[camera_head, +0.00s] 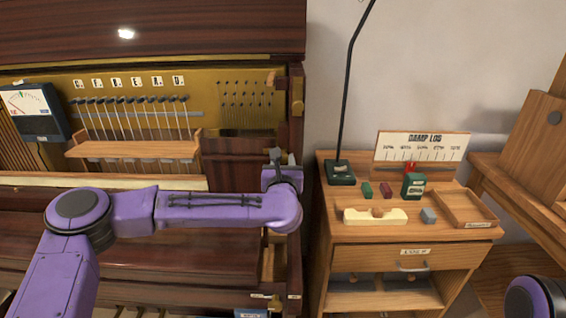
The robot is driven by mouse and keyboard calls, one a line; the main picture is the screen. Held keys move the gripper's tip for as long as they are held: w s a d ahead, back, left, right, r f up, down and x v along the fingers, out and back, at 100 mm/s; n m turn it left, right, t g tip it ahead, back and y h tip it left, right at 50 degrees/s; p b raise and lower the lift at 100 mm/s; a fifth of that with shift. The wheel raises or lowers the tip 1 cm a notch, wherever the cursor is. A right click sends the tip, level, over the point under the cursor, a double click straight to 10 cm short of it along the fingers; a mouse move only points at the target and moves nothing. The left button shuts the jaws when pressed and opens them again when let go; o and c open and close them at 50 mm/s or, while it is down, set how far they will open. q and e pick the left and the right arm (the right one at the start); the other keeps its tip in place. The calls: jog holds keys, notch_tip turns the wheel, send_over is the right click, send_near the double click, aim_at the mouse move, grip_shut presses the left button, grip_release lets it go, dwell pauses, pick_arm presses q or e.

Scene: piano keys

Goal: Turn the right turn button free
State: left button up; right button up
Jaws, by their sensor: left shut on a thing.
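The upright piano (100,225) stands open on the left, with a gold inner panel. A small orange-brown wooden piece (271,78) sits at the panel's upper right; it looks like a turn button, but I cannot be sure. My left gripper (277,157) is at the piano's right post, below both. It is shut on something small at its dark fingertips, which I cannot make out. My right gripper is out of view; only a purple part of that arm shows at the lower right.
A wooden cabinet (372,256) stands right of the piano. On it are a black lamp base (340,173), a damp log board (420,147), small blocks and a wooden tray (466,208). A wooden shelf (158,148) crosses the piano's inside. A meter (33,113) is at far left.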

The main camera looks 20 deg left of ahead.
pick_arm(q)
jog(key=m, duration=0.4)
jog(key=shift+d, duration=0.1)
jog(key=m, duration=0.4)
jog(key=m+p, duration=0.1)
jog(key=m, duration=0.4)
jog(key=shift+d, duration=0.1)
jog(key=shift+f+m+p, duration=0.2)
jog(key=shift+m+p, duration=0.55)
jog(key=shift+m, duration=1.45)
jog(key=o, duration=1)
jog(key=shift+o, duration=0.2)
